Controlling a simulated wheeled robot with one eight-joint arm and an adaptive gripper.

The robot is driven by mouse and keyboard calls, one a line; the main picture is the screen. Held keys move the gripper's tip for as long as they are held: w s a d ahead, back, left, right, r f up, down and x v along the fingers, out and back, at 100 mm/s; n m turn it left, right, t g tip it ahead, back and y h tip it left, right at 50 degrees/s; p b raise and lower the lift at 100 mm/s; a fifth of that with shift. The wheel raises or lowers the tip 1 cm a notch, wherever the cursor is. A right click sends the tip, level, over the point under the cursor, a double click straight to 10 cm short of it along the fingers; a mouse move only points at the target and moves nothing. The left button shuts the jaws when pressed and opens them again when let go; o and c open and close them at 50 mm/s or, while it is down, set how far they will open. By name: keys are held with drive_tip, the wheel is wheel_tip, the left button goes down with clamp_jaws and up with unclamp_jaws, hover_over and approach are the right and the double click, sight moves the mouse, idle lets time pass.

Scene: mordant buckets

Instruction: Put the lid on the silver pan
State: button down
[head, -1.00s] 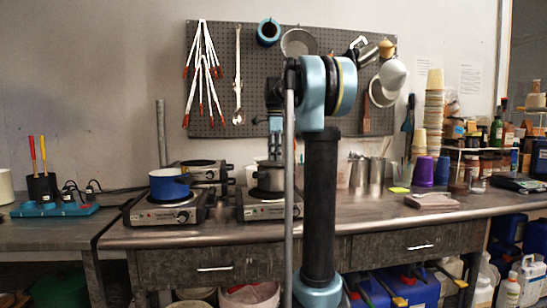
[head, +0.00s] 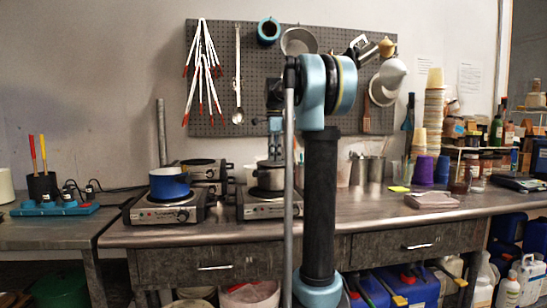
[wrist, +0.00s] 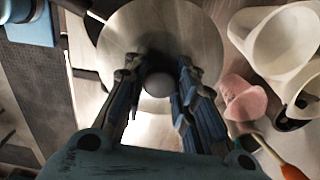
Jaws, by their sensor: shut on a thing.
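The silver pan (head: 267,182) stands on the right-hand hot plate in the head view, partly hidden behind my arm. My gripper (head: 276,152) is directly above it, pointing down. In the wrist view my gripper (wrist: 158,68) has its two fingers on either side of the round knob of the lid (wrist: 188,30) and is shut on it. The lid is a broad, flat metal disc. The wrist view does not show the pan under it. The lid is at about the height of the pan's rim, but I cannot tell whether it touches the rim.
A blue pot (head: 169,185) stands on the left hot plate (head: 165,212). Another hot plate (head: 203,166) is behind it. Metal containers (head: 367,171) and a purple cup stack (head: 424,171) stand farther right. Pale vessels (wrist: 288,38) and a pink object (wrist: 243,98) are right of the lid.

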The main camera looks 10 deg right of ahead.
drive_tip(key=shift+f, duration=0.45)
idle(0.3)
drive_tip(key=c, duration=1.2)
unclamp_jaws()
drive_tip(key=shift+r, duration=0.1)
wheel_tip(320, 180, up, 12)
drive_tip(key=shift+f, duration=0.15)
